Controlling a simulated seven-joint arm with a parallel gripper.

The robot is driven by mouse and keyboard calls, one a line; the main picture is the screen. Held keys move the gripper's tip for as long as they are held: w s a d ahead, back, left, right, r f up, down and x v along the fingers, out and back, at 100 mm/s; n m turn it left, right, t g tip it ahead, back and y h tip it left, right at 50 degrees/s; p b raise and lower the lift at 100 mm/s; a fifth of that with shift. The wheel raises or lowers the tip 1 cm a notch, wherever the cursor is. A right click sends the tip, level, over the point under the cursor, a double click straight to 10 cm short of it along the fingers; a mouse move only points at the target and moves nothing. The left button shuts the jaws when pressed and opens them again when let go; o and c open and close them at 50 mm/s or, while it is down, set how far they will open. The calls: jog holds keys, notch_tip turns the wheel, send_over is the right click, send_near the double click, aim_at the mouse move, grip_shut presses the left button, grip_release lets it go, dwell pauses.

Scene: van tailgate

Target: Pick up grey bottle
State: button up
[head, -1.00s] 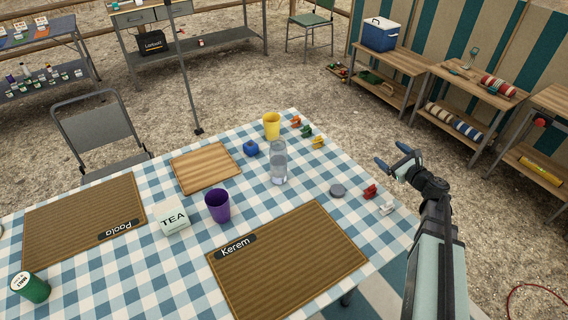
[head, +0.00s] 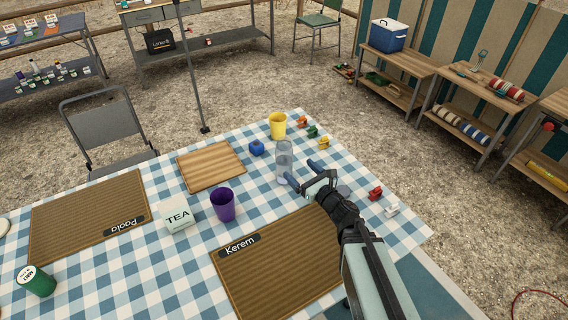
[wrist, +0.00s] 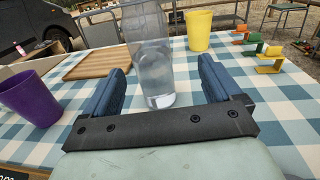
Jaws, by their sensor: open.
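The grey bottle (head: 284,158) is a clear, greyish, see-through bottle standing upright on the checked tablecloth. My gripper (head: 302,172) is open, low over the table on the bottle's near right side. In the wrist view the bottle (wrist: 152,62) shows between the two blue fingers, somewhat nearer the left one, and just beyond the palm. Its top is cut off by the picture edge there. I cannot tell whether either finger touches it.
A purple cup (head: 222,205) stands left of the bottle, a yellow cup (head: 278,125) behind it, and a blue object (head: 256,148) at its back left. Small coloured clips (head: 312,131) line the right edge. The Kerem placemat (head: 262,270) lies in front.

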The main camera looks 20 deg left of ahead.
aim_at(289, 165)
jog(key=shift+s+a, duration=0.35)
jog(key=shift+a, duration=0.3)
jog(key=shift+x, duration=3.65)
jog(key=shift+s, duration=0.1)
jog(key=c, duration=1.3)
jog(key=shift+r, duration=0.1)
